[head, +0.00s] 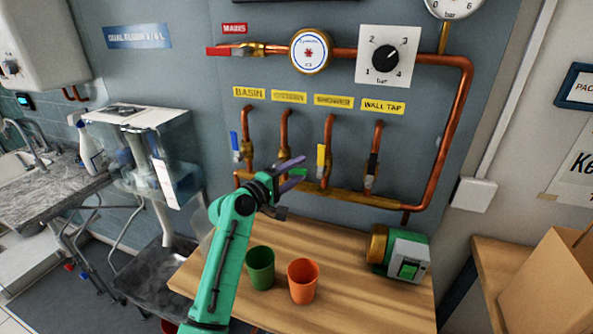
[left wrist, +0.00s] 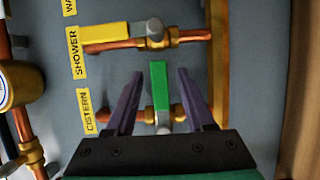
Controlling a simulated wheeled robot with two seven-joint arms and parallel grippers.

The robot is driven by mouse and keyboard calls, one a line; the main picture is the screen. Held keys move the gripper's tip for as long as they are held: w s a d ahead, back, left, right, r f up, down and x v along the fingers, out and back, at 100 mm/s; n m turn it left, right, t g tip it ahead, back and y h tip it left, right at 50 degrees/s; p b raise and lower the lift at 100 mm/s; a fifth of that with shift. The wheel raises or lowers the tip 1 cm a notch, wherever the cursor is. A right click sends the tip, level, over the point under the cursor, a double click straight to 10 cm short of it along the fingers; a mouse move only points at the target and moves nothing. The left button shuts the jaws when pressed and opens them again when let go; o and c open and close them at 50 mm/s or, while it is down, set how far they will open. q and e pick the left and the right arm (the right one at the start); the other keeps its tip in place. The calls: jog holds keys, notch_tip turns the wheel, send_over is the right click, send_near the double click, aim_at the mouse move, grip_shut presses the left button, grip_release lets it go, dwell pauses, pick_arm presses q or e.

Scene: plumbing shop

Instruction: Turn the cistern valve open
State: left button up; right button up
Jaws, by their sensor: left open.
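The cistern valve's green lever (head: 299,172) sits on the second copper branch pipe, under the blurred CISTERN label (head: 289,97). It points to the right, across its pipe. In the left wrist view the green lever (left wrist: 158,86) stands between the two purple fingers, with a visible gap on each side. My left gripper (head: 300,169) is open around the lever; its fingers and wrist hide part of the valve body in the head view. I cannot tell how far the fingertips reach past the lever. My right gripper is not in view.
The yellow shower lever (head: 321,161) is close on the right, lying along its pipe. The blue basin lever (head: 235,146) is on the left, the black wall tap lever (head: 372,165) further right. Below, a green cup (head: 260,268), an orange cup (head: 302,281) and a pump (head: 401,254) stand on the wooden bench.

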pick_arm(q)
grip_shut()
jog(key=shift+f, duration=0.15)
dwell(1.1)
